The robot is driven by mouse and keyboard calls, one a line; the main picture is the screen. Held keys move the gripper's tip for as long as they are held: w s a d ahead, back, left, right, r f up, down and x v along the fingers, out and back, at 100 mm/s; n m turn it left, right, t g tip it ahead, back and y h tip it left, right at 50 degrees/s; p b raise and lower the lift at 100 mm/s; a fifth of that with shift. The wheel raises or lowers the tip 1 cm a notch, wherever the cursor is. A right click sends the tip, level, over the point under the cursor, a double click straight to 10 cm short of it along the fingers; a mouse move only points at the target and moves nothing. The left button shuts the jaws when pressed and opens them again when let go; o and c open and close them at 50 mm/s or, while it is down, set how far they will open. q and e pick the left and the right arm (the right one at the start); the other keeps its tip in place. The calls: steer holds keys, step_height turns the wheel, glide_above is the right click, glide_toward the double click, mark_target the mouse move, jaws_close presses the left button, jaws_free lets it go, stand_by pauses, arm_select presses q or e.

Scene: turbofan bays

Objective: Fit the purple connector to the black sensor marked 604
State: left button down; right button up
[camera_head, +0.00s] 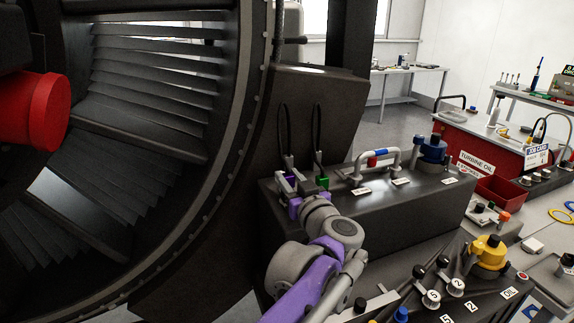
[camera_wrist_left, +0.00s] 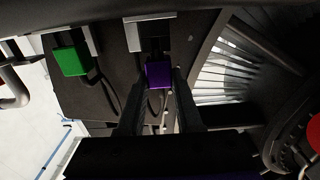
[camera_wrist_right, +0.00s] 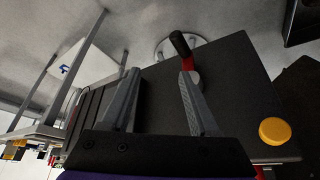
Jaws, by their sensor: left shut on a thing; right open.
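The purple connector (camera_wrist_left: 159,74) shows in the left wrist view between the fingertips of my left gripper (camera_wrist_left: 160,84). In the head view that gripper (camera_head: 290,186) is at the left end of the dark box's top, and part of the purple connector (camera_head: 294,207) shows there. My left gripper is shut on the connector. A dark part lies just beyond it, beside a pale plate (camera_wrist_left: 149,33); I cannot tell whether the connector is seated on it. The number 604 is not legible. My right gripper (camera_wrist_right: 159,80) is open and empty in the right wrist view.
A green connector (camera_head: 322,182) with a black cable stands close beside my left gripper. A grey handle (camera_head: 375,165), a blue-capped part (camera_head: 433,148) and the engine casing (camera_head: 235,110) surround the area. A red-and-black handle (camera_wrist_right: 180,45) lies beyond my right fingertips.

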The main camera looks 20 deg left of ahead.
mark_target(289, 177)
arm_select(q)
steer(key=shift+f, duration=0.35)
arm_select(e)
steer(key=shift+f, duration=0.25)
arm_select(q)
steer(key=shift+c, duration=0.5)
jaws_free()
steer(key=shift+r+p, duration=1.7)
steer(key=shift+r, duration=1.85)
arm_select(e)
steer(key=r, duration=0.2)
steer(key=w+r, duration=0.1)
steer(key=r, duration=0.1)
steer(key=shift+w+r, duration=0.2)
steer(key=shift+r, duration=0.2)
steer(key=shift+s+a, duration=0.1)
